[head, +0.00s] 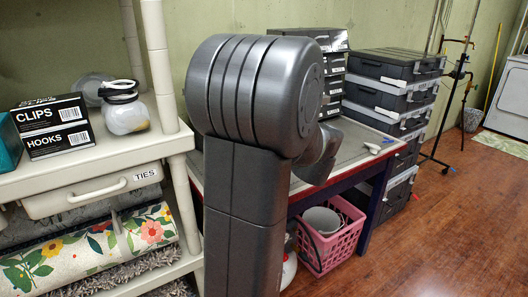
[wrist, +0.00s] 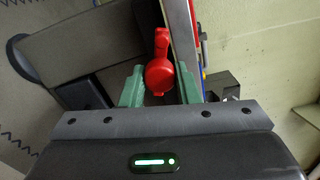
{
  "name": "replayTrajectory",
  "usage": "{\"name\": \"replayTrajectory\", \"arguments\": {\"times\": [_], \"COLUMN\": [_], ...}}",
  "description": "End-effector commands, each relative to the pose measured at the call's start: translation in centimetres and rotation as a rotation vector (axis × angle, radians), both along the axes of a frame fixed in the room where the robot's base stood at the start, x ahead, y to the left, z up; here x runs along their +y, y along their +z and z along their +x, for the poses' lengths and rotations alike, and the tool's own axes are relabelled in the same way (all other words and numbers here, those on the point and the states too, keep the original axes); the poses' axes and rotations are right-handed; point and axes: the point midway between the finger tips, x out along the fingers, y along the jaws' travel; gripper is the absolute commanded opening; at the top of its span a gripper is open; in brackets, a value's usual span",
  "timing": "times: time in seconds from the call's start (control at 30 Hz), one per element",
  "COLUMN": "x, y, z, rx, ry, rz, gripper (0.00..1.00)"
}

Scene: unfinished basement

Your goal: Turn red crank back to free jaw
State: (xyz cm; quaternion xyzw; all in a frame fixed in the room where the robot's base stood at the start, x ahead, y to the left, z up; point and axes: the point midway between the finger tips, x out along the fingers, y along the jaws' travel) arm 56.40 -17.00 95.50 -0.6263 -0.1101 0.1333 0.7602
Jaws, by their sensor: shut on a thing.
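In the wrist view, the red crank (wrist: 160,70) has a rounded knob and a short arm pointing up the picture. My gripper (wrist: 159,86) has its two green fingers on either side of the knob and is shut on it. A grey metal bar (wrist: 183,35) runs just right of the crank, with a red edge beside it. I cannot tell which part is the jaw. In the head view my own arm hides the gripper and the crank.
A workbench (head: 345,144) stands behind my arm, with a small light-coloured tool (head: 379,147) on it. Stacked black cases (head: 397,68) stand at its right. A pink basket (head: 342,247) sits below. Shelving (head: 95,167) fills the left. The floor (head: 455,225) at right is clear.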

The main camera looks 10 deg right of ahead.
Motion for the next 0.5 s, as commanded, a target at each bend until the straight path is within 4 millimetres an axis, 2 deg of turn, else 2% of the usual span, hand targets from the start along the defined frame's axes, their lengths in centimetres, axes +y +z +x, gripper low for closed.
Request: {"name": "replayTrajectory", "arguments": {"times": [0.03,0.5], "x": [0.08,0.07], "y": [-0.87,-0.56], "z": [-0.02,0.00], "rx": [-0.019,-0.135], "ry": [0.002,0.002], "rz": [-0.042,-0.370], "gripper": [0.06,0.06]}}
